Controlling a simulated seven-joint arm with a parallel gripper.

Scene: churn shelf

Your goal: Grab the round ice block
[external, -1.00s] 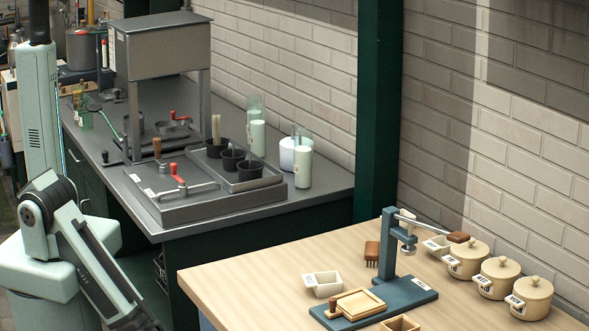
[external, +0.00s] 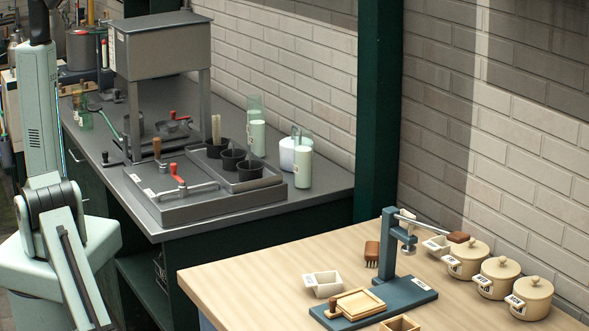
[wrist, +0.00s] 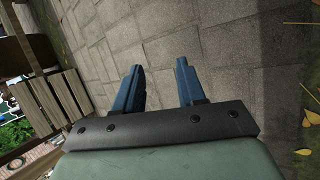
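My gripper (wrist: 158,85) shows in the wrist view with its two blue fingers apart and nothing between them, above grey paving. In the external view my arm is at the lower left and its gripper is outside the picture. I cannot make out a round ice block in either view. A metal box on legs (external: 165,60) stands on the dark counter, with a shallow tray with a red-handled lever (external: 185,195) in front of it.
The dark counter (external: 325,188) also holds black cups (external: 233,159) and glass jars with white contents (external: 303,165). The wooden table (external: 250,265) carries a blue press (external: 405,290), a white box (external: 322,283) and lidded pots (external: 498,277). In the wrist view, a slatted wooden bench (wrist: 55,105) is at left.

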